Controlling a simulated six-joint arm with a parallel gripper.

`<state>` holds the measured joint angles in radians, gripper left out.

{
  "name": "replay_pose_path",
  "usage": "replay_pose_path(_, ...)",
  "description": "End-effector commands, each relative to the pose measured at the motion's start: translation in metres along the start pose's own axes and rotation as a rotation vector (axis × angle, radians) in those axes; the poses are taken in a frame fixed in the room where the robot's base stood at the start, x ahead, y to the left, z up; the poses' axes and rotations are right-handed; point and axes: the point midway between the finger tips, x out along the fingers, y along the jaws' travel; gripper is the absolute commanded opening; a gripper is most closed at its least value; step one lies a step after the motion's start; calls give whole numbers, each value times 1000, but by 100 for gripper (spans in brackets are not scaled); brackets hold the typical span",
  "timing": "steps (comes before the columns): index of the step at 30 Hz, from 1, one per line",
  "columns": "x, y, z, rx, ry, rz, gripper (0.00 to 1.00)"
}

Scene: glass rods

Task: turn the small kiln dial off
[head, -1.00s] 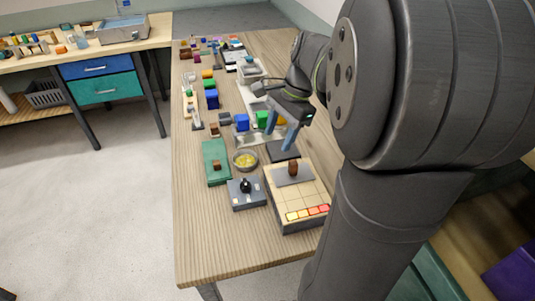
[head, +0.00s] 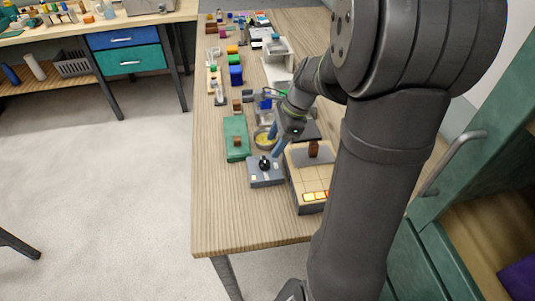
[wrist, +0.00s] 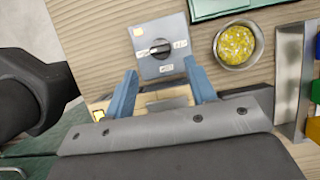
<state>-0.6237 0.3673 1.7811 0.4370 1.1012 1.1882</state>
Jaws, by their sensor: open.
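The small kiln dial is a black knob (head: 264,163) on a grey-blue control box (head: 265,178) on the wooden table. In the wrist view the knob (wrist: 160,47) lies roughly crosswise, with pale labels around it too small to read. My gripper (head: 275,151) is open, its blue fingers just behind the box in the head view. In the wrist view the gripper (wrist: 160,66) has its fingertips spread at the lower edge of the box, with the knob beyond them and nothing between them. I cannot tell the height of the fingertips above the box.
A tan gridded block (head: 298,174) with glowing squares and a brown piece stands right beside the box. A bowl of yellow bits (wrist: 238,44) and a green tray (head: 236,151) are close by. The table in front of the box is clear.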

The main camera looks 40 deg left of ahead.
Motion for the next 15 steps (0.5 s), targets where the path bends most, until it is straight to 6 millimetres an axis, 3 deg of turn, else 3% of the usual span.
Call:
replay_pose_path(6,40,0,0,1,-1,4,51)
replay_pose_path(15,59,0,0,0,0,0,51)
